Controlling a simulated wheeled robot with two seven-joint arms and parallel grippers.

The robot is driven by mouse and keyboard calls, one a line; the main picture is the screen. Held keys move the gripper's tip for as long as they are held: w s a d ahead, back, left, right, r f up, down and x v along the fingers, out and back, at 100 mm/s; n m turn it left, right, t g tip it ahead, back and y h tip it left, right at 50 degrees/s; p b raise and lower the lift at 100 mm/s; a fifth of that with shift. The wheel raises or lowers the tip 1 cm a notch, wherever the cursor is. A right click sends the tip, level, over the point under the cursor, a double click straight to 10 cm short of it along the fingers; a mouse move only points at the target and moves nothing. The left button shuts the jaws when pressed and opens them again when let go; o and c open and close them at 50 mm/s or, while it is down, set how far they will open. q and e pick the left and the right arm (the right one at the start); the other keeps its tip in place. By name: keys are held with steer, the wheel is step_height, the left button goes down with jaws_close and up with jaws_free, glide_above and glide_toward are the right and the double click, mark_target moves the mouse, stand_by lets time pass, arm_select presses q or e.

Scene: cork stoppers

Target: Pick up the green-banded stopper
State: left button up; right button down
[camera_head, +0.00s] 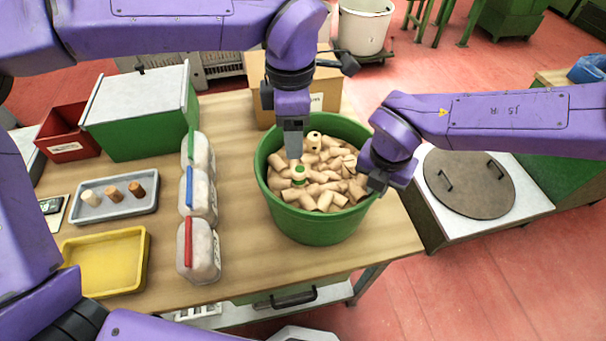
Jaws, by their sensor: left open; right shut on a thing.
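The green-banded stopper (299,175) stands out among many plain cork stoppers in the green tub (312,229), left of the tub's middle. Its pale body shows green near the top and a green band lower down. My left gripper (294,156) is open and points down just above it; from this angle I cannot tell the exact gap. My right gripper (376,190) is shut on the tub's right rim. Another pale stopper with dark marks (314,141) lies farther back in the tub, right of my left gripper.
Three clear containers with green, blue and red handles (199,249) stand in a row left of the tub. A grey tray (112,219) with three stoppers and a yellow tray (146,262) lie farther left. A cardboard box (334,92) stands behind the tub.

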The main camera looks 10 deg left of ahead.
mark_target(298, 170)
arm_select(q)
step_height(298, 170, down, 6)
steer(key=shift+d+f, duration=0.1)
steer(key=f, duration=0.5)
steer(key=shift+s+d, duration=0.3)
steer(key=shift+d, duration=0.05)
steer(key=c, duration=1.1)
